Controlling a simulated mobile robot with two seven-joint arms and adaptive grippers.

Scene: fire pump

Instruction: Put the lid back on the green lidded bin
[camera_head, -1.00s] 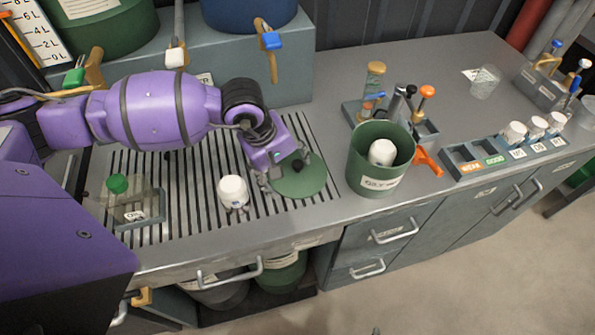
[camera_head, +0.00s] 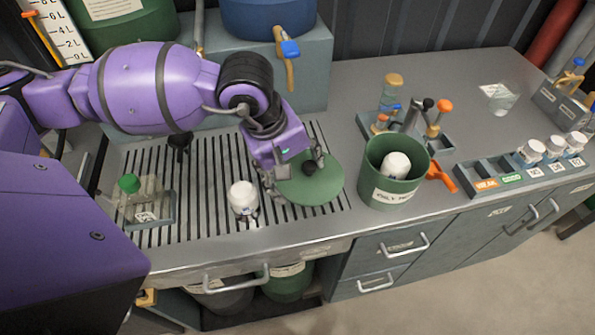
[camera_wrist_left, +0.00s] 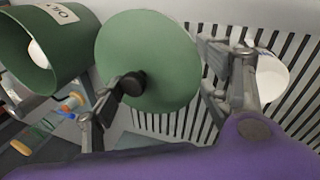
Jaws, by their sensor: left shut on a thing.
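The green round lid (camera_head: 322,188) with a black knob (camera_head: 309,168) is at the right end of the slatted drain area. My left gripper (camera_head: 295,180) is at the lid, shut on it; the exact contact is unclear. The lid (camera_wrist_left: 165,50) and its knob also show in the left wrist view, between the fingers. I cannot tell whether the lid is clear of the slats. The green bin (camera_head: 372,178) stands upright and open to the right of the lid, with a white-capped container (camera_head: 397,165) inside. My right gripper is not in view.
A white jar (camera_head: 242,197) stands on the slats left of the lid. A jar rack (camera_head: 462,178) lies further right.

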